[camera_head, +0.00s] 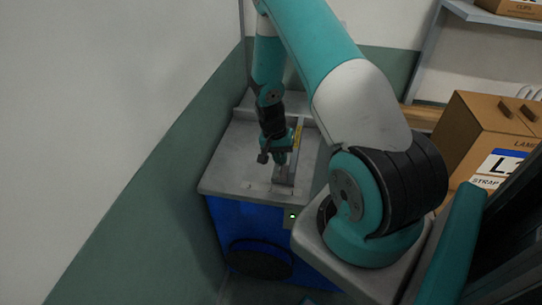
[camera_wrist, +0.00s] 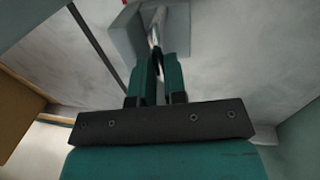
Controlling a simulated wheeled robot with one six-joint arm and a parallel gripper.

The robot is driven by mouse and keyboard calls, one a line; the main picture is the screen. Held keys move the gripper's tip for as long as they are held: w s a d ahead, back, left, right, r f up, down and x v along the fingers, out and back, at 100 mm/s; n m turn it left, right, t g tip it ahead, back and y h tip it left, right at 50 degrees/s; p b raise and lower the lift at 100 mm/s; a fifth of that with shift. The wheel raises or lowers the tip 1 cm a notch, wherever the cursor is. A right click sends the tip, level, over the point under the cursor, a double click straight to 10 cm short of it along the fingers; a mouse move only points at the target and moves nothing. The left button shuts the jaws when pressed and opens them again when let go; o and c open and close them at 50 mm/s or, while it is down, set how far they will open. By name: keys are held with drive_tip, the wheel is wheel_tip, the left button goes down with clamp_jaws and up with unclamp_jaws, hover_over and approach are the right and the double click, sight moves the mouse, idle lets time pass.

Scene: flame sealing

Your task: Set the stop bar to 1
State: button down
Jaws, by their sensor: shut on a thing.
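My gripper (camera_head: 279,163) points down over the grey top of the machine (camera_head: 232,165). In the wrist view, the gripper's two teal fingers (camera_wrist: 156,72) are close together, shut on a slim pale metal piece (camera_wrist: 156,32), which appears to be the stop bar. The fingers hide most of it. Beside the gripper in the head view runs a narrow rail with a yellow strip (camera_head: 298,137). No number on it is legible, so the bar's setting cannot be read.
The machine has a blue body (camera_head: 240,222) and a small green light (camera_head: 292,216). A pale and green wall (camera_head: 165,150) stands close on the left. A cardboard box (camera_head: 470,130) is at the right, under a shelf (camera_head: 490,15).

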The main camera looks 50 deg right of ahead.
drive_tip(key=shift+s+d, duration=0.1)
drive_tip(key=shift+s, duration=0.15)
drive_tip(key=c, duration=1.2)
unclamp_jaws()
drive_tip(key=shift+s+d, duration=0.1)
drive_tip(key=shift+o, duration=0.2)
drive_tip(key=shift+w+r, duration=0.25)
wheel_tip(320, 180, up, 17)
drive_tip(key=w+a+b, duration=0.2)
drive_tip(key=b, duration=0.1)
drive_tip(key=shift+w+f+b, duration=0.2)
drive_tip(key=shift+w+b, duration=0.1)
drive_tip(key=shift+b, duration=0.05)
